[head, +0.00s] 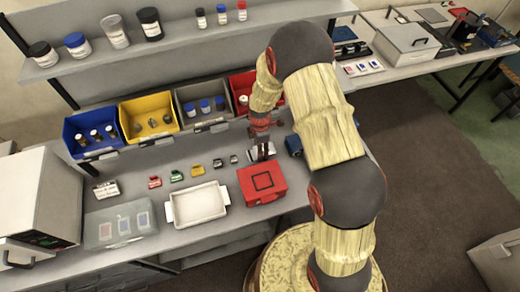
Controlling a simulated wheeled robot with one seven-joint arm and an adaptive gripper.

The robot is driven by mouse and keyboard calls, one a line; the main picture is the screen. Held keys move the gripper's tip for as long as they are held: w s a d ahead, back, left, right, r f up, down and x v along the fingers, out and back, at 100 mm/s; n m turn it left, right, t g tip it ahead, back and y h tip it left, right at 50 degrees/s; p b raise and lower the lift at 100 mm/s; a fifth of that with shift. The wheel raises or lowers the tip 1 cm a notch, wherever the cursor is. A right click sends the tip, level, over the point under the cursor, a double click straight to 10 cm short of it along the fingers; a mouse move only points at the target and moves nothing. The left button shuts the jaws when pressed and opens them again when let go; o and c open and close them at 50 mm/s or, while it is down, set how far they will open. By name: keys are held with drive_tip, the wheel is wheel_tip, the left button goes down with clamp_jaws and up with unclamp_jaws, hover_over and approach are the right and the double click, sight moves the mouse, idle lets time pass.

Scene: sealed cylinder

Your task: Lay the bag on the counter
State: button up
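I cannot make out a plain bag with certainty. A small pale, whitish item (262,152) shows at the tips of my gripper (262,146), above the back of the counter (222,232); it may be the bag. My gripper points down, behind a red box with a black square outline (262,184). The fingers are small and dark, and I cannot tell whether they close on the pale item or only stand in front of it. I also cannot tell whether that item touches the counter.
Blue (92,133), yellow (148,119), grey (203,105) and red (242,86) bins line the counter's back. A white tray (197,204), a clear case with cards (120,222) and small coloured items lie in front. A shelf with jars (115,32) hangs above.

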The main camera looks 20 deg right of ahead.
drive_tip(key=o, duration=1.1)
wheel_tip(320, 180, up, 23)
drive_tip(key=s+m+t, duration=0.1)
drive_tip(key=s+m, duration=0.1)
drive_tip(key=m, duration=0.2)
drive_tip(key=s+r+m+t, duration=0.1)
drive_tip(key=s+r+m, duration=0.3)
drive_tip(key=s+r, duration=0.2)
drive_tip(key=s+r+m+t, duration=0.2)
drive_tip(key=s+r+m, duration=0.3)
drive_tip(key=s+r, duration=0.2)
drive_tip(key=s+r+m+t, duration=0.1)
drive_tip(key=s+r+m, duration=0.4)
drive_tip(key=s, duration=0.5)
drive_tip(key=shift+s+r+t+p, duration=0.15)
drive_tip(key=shift+r+p, duration=0.05)
drive_tip(key=shift+r, duration=0.3)
drive_tip(key=shift+s+r+t+p, duration=0.15)
drive_tip(key=shift+r+p, duration=0.05)
drive_tip(key=shift+r, duration=0.3)
drive_tip(key=shift+f, duration=0.15)
